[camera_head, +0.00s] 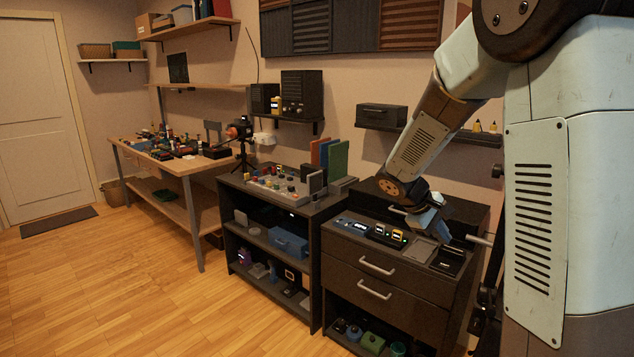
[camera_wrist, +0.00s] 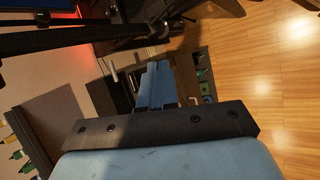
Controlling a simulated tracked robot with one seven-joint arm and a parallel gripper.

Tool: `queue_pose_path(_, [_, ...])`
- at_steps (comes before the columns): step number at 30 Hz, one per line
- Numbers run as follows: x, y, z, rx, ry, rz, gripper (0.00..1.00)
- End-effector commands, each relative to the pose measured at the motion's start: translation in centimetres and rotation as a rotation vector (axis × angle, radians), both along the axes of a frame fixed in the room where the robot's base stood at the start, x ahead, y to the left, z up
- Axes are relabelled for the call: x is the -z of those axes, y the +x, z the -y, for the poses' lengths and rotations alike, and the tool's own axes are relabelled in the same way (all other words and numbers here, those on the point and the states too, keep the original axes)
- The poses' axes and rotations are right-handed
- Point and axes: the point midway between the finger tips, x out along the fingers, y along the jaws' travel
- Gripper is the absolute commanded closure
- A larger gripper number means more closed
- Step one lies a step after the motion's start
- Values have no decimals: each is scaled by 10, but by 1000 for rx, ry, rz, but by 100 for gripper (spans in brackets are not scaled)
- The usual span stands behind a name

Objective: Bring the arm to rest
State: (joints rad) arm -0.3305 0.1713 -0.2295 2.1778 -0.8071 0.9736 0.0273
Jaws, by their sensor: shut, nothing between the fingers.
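My arm reaches in from the right in the head view and bends down over the dark drawer cabinet (camera_head: 375,285). My gripper (camera_head: 440,236) is above the right part of the cabinet top, near a grey flat plate and a dark box-shaped item. In the wrist view my gripper's blue fingers (camera_wrist: 155,75) lie side by side, shut, with nothing seen between them. The exact gap between the fingertips and the cabinet top cannot be told.
Small devices with yellow parts (camera_head: 388,236) stand on the cabinet top beside my gripper. To the left is a shelf unit (camera_head: 268,225) with a knob-covered panel. A dark shelf (camera_head: 430,134) is on the wall behind. The wooden floor (camera_head: 130,290) at left is clear.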

Motion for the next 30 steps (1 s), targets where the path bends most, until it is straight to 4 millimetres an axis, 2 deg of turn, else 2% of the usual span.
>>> queue_pose_path(3, [-20, -24, 0, 56, 84, 54, 100])
queue_pose_path(15, [-72, -103, -13, 211, 347, 225, 100])
queue_pose_path(30, [-117, -199, -45, 352, 647, 454, 100])
